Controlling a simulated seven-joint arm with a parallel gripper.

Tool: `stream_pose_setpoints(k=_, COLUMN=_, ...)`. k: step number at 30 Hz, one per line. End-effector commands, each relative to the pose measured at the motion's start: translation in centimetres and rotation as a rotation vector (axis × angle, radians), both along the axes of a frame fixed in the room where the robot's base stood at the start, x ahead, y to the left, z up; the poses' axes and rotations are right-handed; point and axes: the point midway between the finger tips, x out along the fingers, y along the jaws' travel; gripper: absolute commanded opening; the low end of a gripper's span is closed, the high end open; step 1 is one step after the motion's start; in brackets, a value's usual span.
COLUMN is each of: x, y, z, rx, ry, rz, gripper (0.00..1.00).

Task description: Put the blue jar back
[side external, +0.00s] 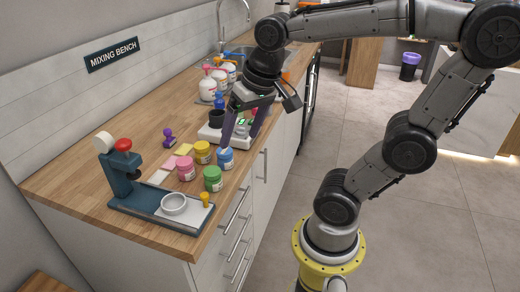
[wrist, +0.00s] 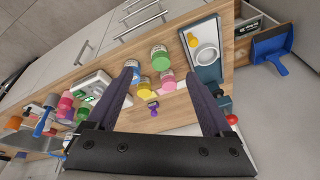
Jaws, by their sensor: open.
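The blue jar (side external: 226,159) stands on the wooden counter near its front edge, with a white lid. In the wrist view the blue jar (wrist: 132,65) shows just beyond the tip of the left finger, partly hidden by it. My gripper (side external: 239,140) is open and empty above the counter, fingers pointing down. One fingertip is close to the blue jar in the picture; I cannot tell if it touches. In the wrist view my gripper (wrist: 160,76) spans the jar group, with no jar held.
Yellow (side external: 203,152), pink (side external: 186,168) and green (side external: 212,179) jars stand close by. Coloured cards (side external: 184,150) lie behind them. A stand with a white bowl (side external: 174,204) is at the front. A white scale (side external: 212,133) and bottles (side external: 207,89) are further back.

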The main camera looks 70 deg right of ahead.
Motion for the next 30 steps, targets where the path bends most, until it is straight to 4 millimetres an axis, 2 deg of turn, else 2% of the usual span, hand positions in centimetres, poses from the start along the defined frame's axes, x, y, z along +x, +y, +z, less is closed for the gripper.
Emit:
stream_pose_setpoints(k=1, x=-1.5, y=1.0, z=-0.2, rx=-0.033, ry=-0.038, rz=0.112, gripper=0.85)
stream_pose_setpoints(k=3, x=-3.1, y=1.9, z=-0.7, rx=-0.076, ry=-0.078, rz=0.248, gripper=0.85)
stream_pose_setpoints(k=9, x=-5.4, y=3.0, z=-1.8, rx=-0.156, ry=-0.144, rz=0.468, gripper=0.85)
stream_pose_setpoints(k=30, x=-5.6, y=3.1, z=-2.0, rx=-0.167, ry=-0.149, rz=0.495, gripper=0.85)
